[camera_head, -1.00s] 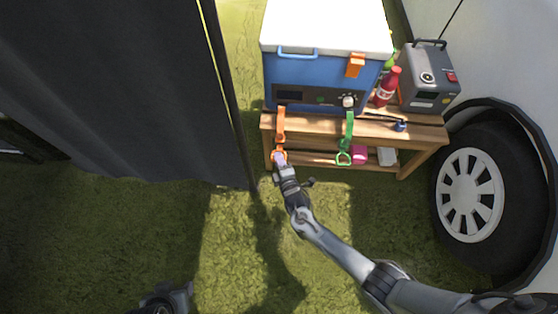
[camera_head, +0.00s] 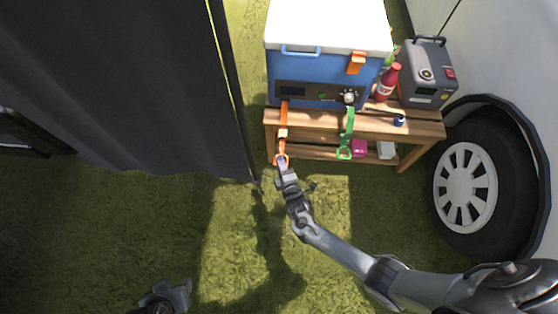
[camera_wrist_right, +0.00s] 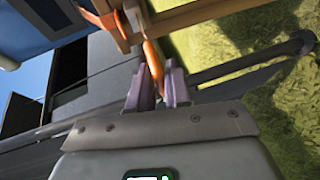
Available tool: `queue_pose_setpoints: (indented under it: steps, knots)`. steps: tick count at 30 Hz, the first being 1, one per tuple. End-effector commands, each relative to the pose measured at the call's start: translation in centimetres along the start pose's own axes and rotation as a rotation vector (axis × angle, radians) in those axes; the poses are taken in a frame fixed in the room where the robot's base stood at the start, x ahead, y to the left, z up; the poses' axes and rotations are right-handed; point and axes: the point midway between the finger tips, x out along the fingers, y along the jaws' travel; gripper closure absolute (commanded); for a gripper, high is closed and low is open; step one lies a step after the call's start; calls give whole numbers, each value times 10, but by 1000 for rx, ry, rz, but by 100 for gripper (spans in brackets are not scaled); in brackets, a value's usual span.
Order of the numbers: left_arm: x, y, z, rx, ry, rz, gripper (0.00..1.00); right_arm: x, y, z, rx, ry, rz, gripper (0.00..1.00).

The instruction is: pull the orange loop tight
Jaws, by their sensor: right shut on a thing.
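The orange loop (camera_head: 281,160) hangs at the lower end of an orange strap (camera_head: 284,125) at the front left of the blue and white cool box (camera_head: 317,72). My right gripper (camera_head: 283,167) is shut on the orange loop, below the bench's front edge. In the right wrist view the orange strap (camera_wrist_right: 152,58) runs down between the two fingers (camera_wrist_right: 157,88), and the part of the loop in the jaws is hidden. A green strap with a loop (camera_head: 346,140) hangs to the right. My left gripper (camera_head: 165,298) is at the bottom edge, its jaws unclear.
The cool box stands on a wooden bench (camera_head: 415,130) with a red bottle (camera_head: 387,82) and a grey power unit (camera_head: 427,75). A dark curtain (camera_head: 110,90) and pole are close on the left. A vehicle wheel (camera_head: 466,188) is on the right. Grass in front is free.

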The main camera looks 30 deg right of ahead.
Motion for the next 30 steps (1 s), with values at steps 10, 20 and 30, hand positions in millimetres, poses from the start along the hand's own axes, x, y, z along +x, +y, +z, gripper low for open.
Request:
queue_pose_setpoints:
  steps: [10,20,30]
  knots:
    - [0,1,0,-4,0,3,57,0,-1,-1,-2,2,-2,63]
    - [-13,3,-5,-14,1,11,57,-18,2,-1,-1,1,-4,63]
    - [-43,0,-14,-9,1,7,57,-76,2,-2,0,3,-6,63]
